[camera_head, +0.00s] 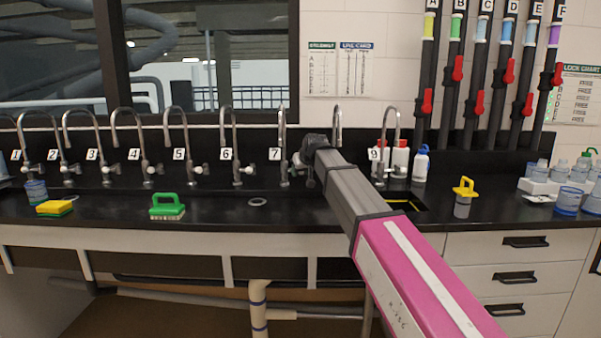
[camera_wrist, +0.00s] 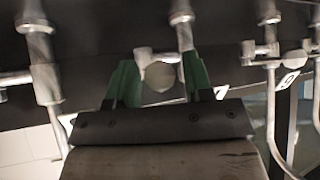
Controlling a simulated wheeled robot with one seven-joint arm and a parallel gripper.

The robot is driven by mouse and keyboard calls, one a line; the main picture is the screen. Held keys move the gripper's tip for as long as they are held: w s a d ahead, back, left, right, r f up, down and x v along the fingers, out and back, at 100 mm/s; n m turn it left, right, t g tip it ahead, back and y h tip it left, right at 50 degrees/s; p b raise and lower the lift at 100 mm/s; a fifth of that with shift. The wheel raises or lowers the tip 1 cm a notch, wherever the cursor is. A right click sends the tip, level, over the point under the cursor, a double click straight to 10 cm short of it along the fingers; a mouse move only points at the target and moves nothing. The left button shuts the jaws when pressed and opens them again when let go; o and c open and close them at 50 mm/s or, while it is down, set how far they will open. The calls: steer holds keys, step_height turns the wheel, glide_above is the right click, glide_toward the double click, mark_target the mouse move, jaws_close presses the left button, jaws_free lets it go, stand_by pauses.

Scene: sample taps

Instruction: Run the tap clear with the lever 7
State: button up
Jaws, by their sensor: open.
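Tap 7 (camera_head: 283,145) is a chrome gooseneck tap behind the black counter, with its number label 7 (camera_head: 274,154) to its left. My gripper (camera_head: 306,166) is just right of it in the head view, its fingertips mostly hidden behind my arm. In the wrist view, which looks upside down, my gripper (camera_wrist: 159,82) shows two green fingers, open. A round metal lever end (camera_wrist: 161,77) sits between them, beside a tap body that appears to be tap 7. I cannot tell whether a finger touches it. No water is visible.
Tap 6 (camera_head: 235,150) stands to the left and tap 8 (camera_head: 337,125) close to the right, partly hidden by my arm. A metal ring (camera_head: 257,202) and a green-handled brush (camera_head: 167,206) lie on the counter.

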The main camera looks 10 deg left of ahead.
steer(key=shift+s+r, duration=0.1)
steer(key=v, duration=0.7)
steer(key=shift+s+d+r, duration=0.2)
steer(key=shift+d+r, duration=0.05)
